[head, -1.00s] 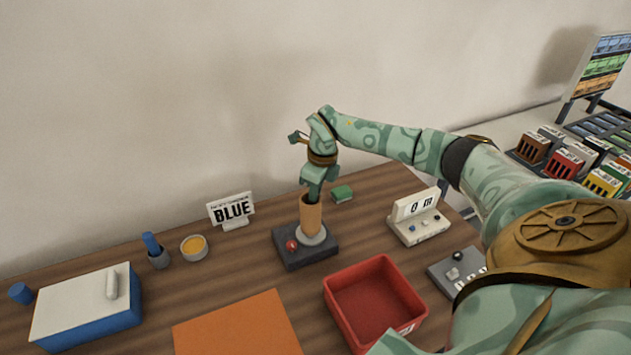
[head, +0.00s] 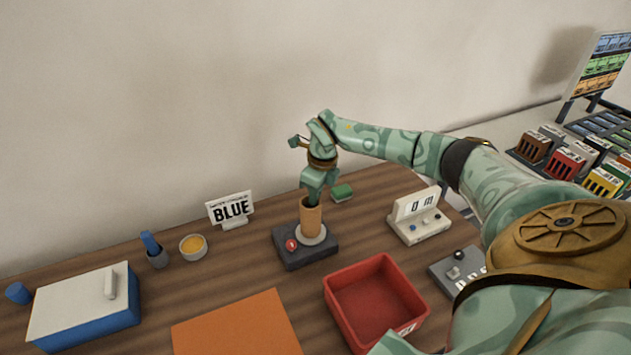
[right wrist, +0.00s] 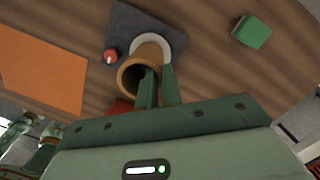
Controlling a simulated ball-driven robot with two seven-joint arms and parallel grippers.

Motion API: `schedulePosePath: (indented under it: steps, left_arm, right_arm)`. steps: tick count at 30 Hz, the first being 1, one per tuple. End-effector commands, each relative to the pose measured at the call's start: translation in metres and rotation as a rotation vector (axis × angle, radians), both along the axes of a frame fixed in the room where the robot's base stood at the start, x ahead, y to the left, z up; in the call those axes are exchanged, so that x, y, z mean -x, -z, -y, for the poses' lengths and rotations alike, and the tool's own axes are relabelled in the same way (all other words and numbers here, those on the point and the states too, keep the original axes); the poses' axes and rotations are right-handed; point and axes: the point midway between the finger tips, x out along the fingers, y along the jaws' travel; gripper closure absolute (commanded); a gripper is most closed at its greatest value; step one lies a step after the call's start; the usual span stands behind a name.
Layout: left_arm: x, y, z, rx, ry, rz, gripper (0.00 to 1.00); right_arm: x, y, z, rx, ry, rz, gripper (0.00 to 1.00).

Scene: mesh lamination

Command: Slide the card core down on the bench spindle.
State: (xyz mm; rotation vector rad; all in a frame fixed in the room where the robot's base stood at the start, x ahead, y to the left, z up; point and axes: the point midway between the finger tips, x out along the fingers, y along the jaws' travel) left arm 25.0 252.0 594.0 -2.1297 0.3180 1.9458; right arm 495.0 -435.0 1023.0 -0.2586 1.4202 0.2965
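The card core (head: 311,218), a brown open-topped tube, stands upright on the bench spindle, a dark base (head: 290,258) with a pale round flange and a red knob. The spindle's post is hidden inside the core. The core's lower end is at or very near the flange; I cannot tell if they touch. My right gripper (head: 313,198) is above, pointing down at the core's rim. In the right wrist view my right gripper (right wrist: 158,90) has one finger inside the core (right wrist: 140,72) and one outside, closed on its wall. My left gripper is out of view.
A red bin (head: 375,300) and orange sheet (head: 240,325) lie in front. A green block (head: 342,192) and a white display box (head: 419,215) are to the right.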

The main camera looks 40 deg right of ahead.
Motion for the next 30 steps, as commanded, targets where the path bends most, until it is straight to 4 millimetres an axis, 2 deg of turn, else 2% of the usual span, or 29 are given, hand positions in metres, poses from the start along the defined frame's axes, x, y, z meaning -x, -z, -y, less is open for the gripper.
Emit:
schedulePosePath:
  steps: [1, 2, 3, 11, 14, 17, 24, 30]
  left_arm:
    - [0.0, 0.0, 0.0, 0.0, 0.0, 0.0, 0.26]
    - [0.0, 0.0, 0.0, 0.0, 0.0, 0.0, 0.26]
    - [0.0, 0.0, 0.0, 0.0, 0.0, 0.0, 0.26]
    - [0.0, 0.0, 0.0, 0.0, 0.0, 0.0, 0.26]
    - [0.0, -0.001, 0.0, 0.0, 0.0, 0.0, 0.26]
    - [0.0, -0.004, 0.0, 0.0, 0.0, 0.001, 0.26]
    - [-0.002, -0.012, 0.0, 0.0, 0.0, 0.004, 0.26]
    - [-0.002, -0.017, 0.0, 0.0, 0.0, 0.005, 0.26]
  right_arm:
    - [0.0, 0.0, 0.0, 0.0, 0.0, 0.0, 0.79]
    - [0.0, 0.0, 0.0, 0.0, 0.0, 0.0, 0.71]
    - [0.0, 0.0, 0.0, 0.0, 0.0, 0.0, 0.68]
    - [0.0, -0.001, 0.0, 0.0, 0.0, 0.0, 0.68]
    - [0.0, -0.009, 0.0, 0.001, -0.001, 0.001, 0.68]
    - [0.002, -0.026, 0.002, 0.002, 0.0, 0.004, 0.68]
    - [0.01, -0.092, 0.005, 0.002, 0.001, 0.006, 0.68]
    - [0.016, -0.137, 0.007, 0.001, 0.0, 0.004, 0.68]
